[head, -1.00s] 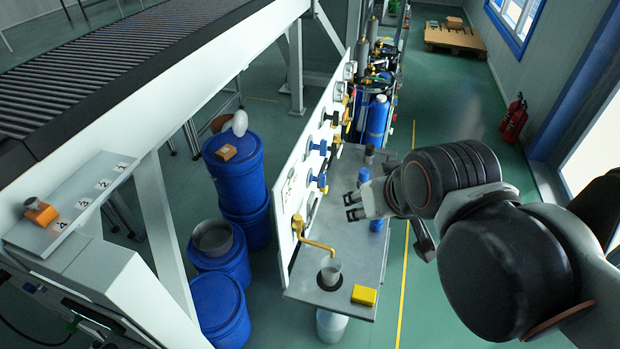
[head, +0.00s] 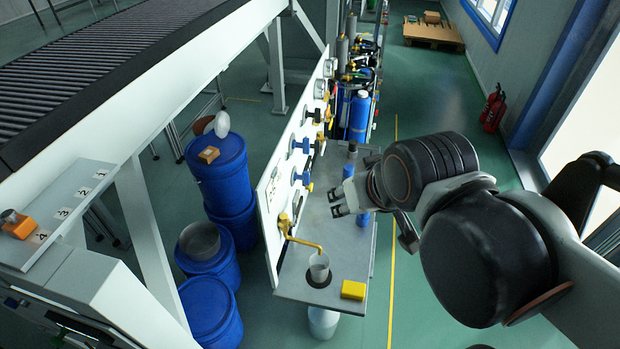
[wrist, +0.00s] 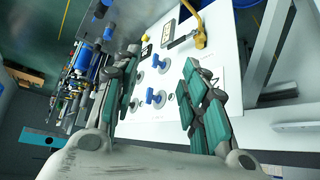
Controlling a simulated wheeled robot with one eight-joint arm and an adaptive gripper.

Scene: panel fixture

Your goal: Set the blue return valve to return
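The white panel (head: 268,192) stands upright along the left edge of a grey shelf. Two blue valve handles show on it, an upper one (head: 300,146) and a lower one (head: 303,178); I cannot tell which is the return valve. In the wrist view the blue handles (wrist: 156,97) (wrist: 159,63) lie between my fingers in the picture, farther off on the panel. My gripper (head: 340,203) is open and empty, to the right of the panel, its fingers pointing at it without touching. Its teal finger pads also frame the panel in the wrist view (wrist: 160,85).
A yellow spout (head: 300,241) reaches over a cup (head: 319,267) on the grey shelf (head: 300,285). A yellow block (head: 353,290) lies at the shelf's front. Blue drums (head: 219,165) stand left of the panel.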

